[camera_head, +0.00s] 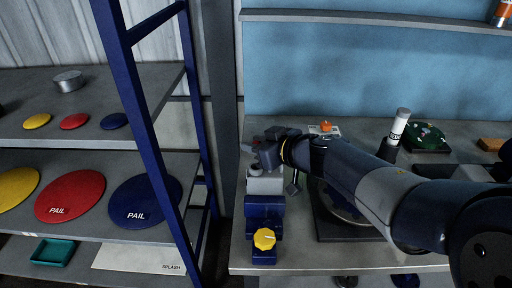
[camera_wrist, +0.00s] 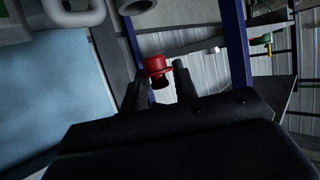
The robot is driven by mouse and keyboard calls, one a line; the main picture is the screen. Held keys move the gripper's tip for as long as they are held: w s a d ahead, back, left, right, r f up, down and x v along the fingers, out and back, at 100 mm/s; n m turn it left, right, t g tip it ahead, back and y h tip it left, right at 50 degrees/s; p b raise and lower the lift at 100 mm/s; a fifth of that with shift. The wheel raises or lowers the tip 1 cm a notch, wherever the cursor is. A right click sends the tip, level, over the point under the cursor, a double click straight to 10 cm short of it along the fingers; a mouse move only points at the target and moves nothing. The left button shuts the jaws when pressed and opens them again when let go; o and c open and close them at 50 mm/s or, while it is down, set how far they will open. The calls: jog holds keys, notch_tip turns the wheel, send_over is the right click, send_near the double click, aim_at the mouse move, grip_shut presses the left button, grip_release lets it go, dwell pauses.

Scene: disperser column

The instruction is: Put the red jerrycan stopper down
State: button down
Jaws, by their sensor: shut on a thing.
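The red jerrycan stopper (camera_wrist: 156,67) shows in the wrist view, a red cap with a wider flange and a dark lower part. My gripper (camera_wrist: 158,85) is shut on it, with one dark finger on each side. In the head view my gripper (camera_head: 260,147) is above the back of a blue and grey device at the bench's left end. A small reddish patch shows at its fingers there, too small to make out. The jerrycan cannot be made out in either view.
The blue device (camera_head: 263,207) carries a yellow knob (camera_head: 264,239). My arm crosses the grey bench (camera_head: 285,258). The left rack (camera_head: 150,125) holds coloured discs and a tin (camera_head: 68,82).

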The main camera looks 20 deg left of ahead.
notch_tip(320, 180, down, 6)
jog(key=shift+r+b, duration=0.2)
jog(key=shift+b, duration=0.4)
jog(key=shift+f, duration=0.1)
jog(key=shift+f, duration=0.25)
jog(key=c, duration=1.2)
grip_release()
jog(key=shift+o, duration=0.5)
jog(key=shift+d+f+b, duration=0.1)
jog(key=shift+b, duration=0.55)
